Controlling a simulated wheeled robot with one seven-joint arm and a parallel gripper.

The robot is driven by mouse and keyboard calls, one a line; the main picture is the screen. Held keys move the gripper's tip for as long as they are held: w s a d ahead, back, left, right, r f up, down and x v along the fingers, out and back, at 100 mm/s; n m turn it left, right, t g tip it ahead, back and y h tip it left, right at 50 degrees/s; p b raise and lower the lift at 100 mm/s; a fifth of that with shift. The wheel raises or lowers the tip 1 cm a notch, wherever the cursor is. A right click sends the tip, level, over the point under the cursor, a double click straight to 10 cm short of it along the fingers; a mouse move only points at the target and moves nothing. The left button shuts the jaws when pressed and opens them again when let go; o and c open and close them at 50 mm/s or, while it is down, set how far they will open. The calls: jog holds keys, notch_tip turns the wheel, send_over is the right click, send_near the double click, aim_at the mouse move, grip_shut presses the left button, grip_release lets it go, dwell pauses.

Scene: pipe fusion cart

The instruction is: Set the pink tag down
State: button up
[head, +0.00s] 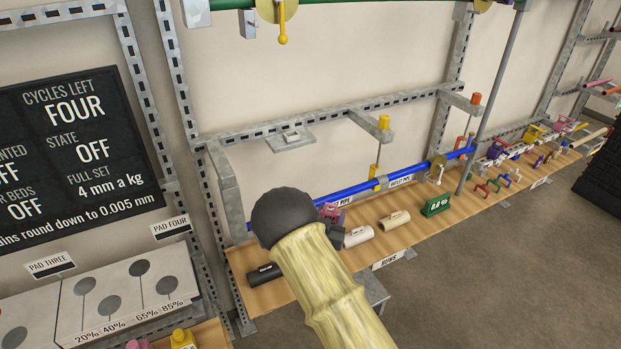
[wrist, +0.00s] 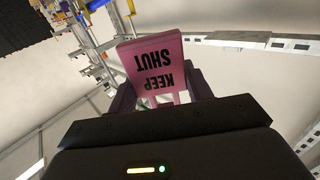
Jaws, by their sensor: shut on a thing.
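The pink tag (wrist: 152,58) shows in the wrist view with the black words KEEP SHUT upside down on its face. My gripper (wrist: 161,92) is shut on it, with a dark finger at each side of the tag. In the head view my own arm covers most of the gripper. A small pink patch shows just beyond the arm there, but I cannot tell whether it is the tag. I see no surface touching the tag in the wrist view.
A wooden shelf (head: 275,291) runs along the wall, with a black sleeve (head: 264,275), pale sleeves (head: 394,221) and a green 0.8 block (head: 436,205). A blue pipe (head: 358,189) crosses above it. A small grey plate (head: 289,139) juts from the rack. A status board (head: 80,150) is at left.

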jog(key=s+d+f+n+y+b, duration=0.1)
jog(key=s+d+f+b, duration=0.1)
jog(key=s+d+f, duration=0.3)
jog(key=s+d+f+y+b, duration=0.1)
jog(key=s+d+f, duration=0.4)
jog(key=f, duration=0.6)
jog(key=s+d+f+n+y+b, duration=0.1)
jog(key=s+d+f+y+b, duration=0.1)
jog(key=s+d+f, duration=0.3)
notch_tip(320, 180, down, 4)
jog(key=shift+s+d+r+n+b, duration=0.2)
jog(key=shift+s+n+b, duration=0.15)
jog(key=shift+b, duration=0.25)
jog(key=shift+d, duration=0.1)
